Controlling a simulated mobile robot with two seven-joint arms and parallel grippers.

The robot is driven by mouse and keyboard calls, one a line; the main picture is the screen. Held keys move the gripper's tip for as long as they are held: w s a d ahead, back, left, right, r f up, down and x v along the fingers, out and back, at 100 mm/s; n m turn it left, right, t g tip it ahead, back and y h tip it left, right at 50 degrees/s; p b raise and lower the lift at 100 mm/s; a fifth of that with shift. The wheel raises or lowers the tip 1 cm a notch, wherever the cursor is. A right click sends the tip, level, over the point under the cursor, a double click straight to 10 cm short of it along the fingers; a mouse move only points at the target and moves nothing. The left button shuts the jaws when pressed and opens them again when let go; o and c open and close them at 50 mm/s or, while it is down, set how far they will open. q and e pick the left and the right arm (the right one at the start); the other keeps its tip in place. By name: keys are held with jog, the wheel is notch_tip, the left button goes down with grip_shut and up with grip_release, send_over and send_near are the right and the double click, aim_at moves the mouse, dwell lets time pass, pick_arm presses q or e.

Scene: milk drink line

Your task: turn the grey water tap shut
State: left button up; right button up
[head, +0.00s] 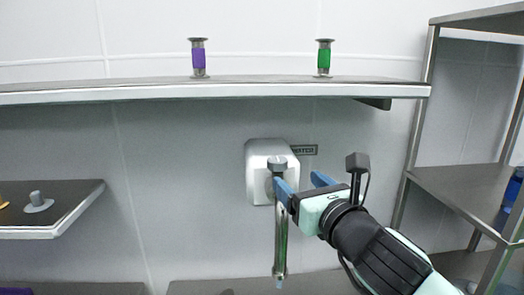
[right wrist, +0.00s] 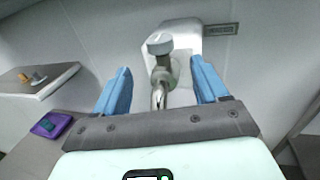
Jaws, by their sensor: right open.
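The grey water tap (head: 277,164) sits on a white wall box in the middle of the head view, its round knob on top and a long metal spout (head: 280,250) hanging below. A small pale bit shows at the spout's lower end; I cannot tell if it is running water. My right gripper (head: 299,184) is open, its blue fingers reaching toward the tap from the right. In the right wrist view, the tap knob (right wrist: 159,42) shows ahead, between the two spread fingers (right wrist: 162,80), with nothing gripped. My left gripper is not in view.
A wall shelf above holds a purple-banded (head: 199,57) and a green-banded (head: 324,57) metal piece. A side shelf (head: 60,215) at left carries a grey knobbed piece (head: 38,202). A metal rack (head: 460,185) stands at right. A purple item (right wrist: 50,124) lies lower left in the wrist view.

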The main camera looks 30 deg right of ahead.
aim_at(274, 159)
jog(key=p+x, duration=0.2)
jog(key=x, duration=1.1)
jog(key=shift+r, duration=0.15)
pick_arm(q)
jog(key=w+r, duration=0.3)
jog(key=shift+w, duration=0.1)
pick_arm(e)
jog(key=shift+s, duration=0.1)
jog(key=shift+c, duration=0.3)
jog(key=c, duration=0.9)
